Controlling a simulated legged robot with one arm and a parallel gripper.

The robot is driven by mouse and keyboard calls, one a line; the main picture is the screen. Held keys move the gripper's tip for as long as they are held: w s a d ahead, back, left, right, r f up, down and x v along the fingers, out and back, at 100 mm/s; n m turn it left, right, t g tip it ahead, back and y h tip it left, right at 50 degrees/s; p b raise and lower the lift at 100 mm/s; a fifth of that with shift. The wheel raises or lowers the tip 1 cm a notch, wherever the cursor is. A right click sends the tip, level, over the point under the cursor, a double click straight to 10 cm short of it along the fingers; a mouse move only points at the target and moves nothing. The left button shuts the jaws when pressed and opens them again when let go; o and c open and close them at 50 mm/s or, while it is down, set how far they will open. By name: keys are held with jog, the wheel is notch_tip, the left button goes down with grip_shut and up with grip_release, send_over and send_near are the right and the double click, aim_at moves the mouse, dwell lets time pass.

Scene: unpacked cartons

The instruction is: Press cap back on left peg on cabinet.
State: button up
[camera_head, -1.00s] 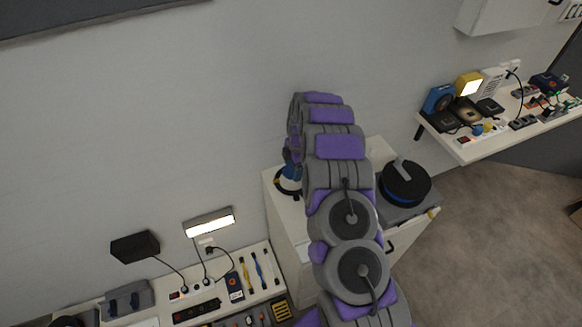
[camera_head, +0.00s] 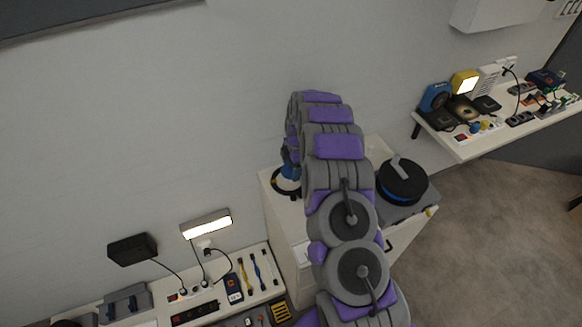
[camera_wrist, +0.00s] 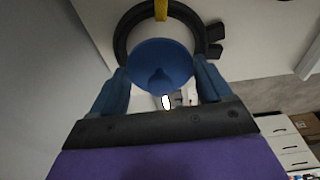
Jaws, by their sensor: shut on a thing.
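A blue, bowl-shaped cap (camera_wrist: 160,62) sits between the two blue fingers of my gripper (camera_wrist: 160,82) in the wrist view, and the fingers are shut on it. Behind it a black ring (camera_wrist: 122,38) lies around the cap's outline against a pale surface. In the head view, the blue of my gripper (camera_head: 288,168) shows left of my arm, over a black ring (camera_head: 276,184) on top of the white cabinet (camera_head: 280,222). My arm hides part of the cabinet top. I cannot make out the left peg or whether the cap touches it.
A black round reel (camera_head: 402,182) stands on the cabinet's right side. A cluttered wall shelf (camera_head: 470,152) is at the upper right. A lower bench (camera_head: 262,292) with tools and a lit lamp (camera_head: 207,224) is at the left. A yellow bar (camera_wrist: 161,9) shows beyond the cap.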

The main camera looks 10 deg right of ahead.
jog(key=shift+a, duration=0.75)
jog(key=shift+d+f, duration=0.2)
jog(key=shift+d, duration=0.45)
jog(key=shift+a, duration=0.35)
jog(key=o, duration=1.1)
jog(key=shift+a, duration=0.15)
jog(key=shift+c, duration=0.2)
jog(key=shift+d, duration=0.35)
jog(key=shift+a, duration=0.15)
jog(key=shift+a+r, duration=0.1)
